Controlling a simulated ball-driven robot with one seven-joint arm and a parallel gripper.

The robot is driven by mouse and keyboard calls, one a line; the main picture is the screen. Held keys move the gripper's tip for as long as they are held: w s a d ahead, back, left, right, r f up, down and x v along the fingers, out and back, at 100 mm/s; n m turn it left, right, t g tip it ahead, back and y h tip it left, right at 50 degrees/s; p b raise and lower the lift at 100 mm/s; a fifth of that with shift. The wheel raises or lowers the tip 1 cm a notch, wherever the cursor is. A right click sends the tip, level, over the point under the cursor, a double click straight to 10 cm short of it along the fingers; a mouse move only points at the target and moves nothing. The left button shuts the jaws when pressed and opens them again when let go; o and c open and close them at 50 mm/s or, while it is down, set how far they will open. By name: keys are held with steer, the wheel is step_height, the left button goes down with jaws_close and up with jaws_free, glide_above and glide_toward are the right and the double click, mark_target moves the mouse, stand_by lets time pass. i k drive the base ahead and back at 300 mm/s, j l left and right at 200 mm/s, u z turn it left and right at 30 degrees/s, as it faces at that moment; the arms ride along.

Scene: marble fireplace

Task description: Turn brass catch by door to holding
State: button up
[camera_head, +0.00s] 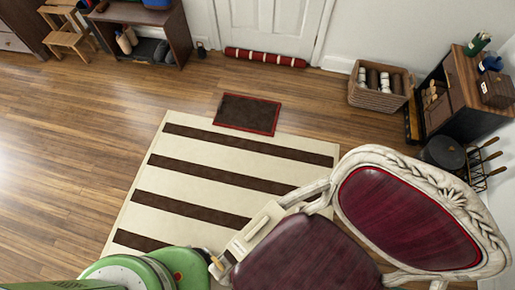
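The white door (268,26) stands at the top middle, seen from above, with only its lower part in view. I cannot make out a brass catch beside it; the upper door and frame are outside the picture. My green arm parts (182,266) show at the bottom, left of the chair. A pale block (256,229) with a small yellowish piece (217,262) lies beside them, overlapping the chair's side. I cannot tell whether this is my gripper or part of the chair, and no fingertips show clearly.
A carved chair (302,258) with burgundy upholstery stands close at bottom right. A red draught stopper (265,58) lies along the door's foot. A dark mat (247,114) and striped rug (150,172) lie before it. A basket (377,99) stands right. Left floor is clear.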

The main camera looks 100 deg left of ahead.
mark_target(214, 259)
steer(key=k+j+u, duration=0.35)
steer(key=k+j, duration=0.45)
steer(key=k, duration=0.75)
steer(key=i+l+u, duration=0.1)
steer(key=i+l, duration=0.05)
steer(key=i, duration=0.05)
